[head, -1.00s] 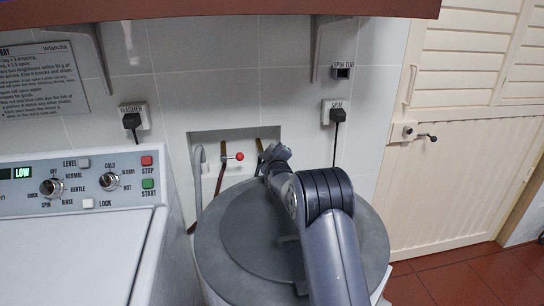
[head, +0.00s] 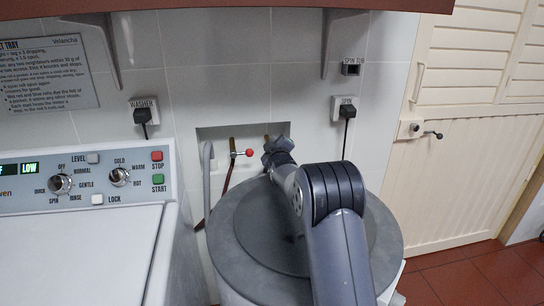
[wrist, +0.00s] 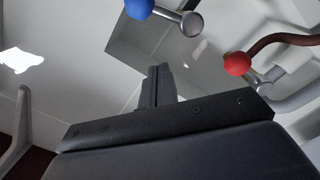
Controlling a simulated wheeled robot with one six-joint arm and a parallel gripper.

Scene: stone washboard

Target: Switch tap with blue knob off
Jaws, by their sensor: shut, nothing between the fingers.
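The blue knob (wrist: 139,8) is at the top edge of the wrist view, partly cut off, on a short metal stem that points right. In the head view it is hidden behind my arm. The red knob (head: 249,152) of the other tap sits in the wall recess, and it also shows at the right of the wrist view (wrist: 237,63). My gripper (wrist: 157,88) is shut and empty, with a visible gap between its fingertips and the blue knob. In the head view my wrist is at the recess, just right of the red knob.
A round grey spin tub (head: 240,240) stands below the recess (head: 215,133), under my arm. A washer (head: 100,240) stands at the left. A grey hose (head: 208,165) bends beside the recess. A shelf (head: 250,5) with brackets overhangs above.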

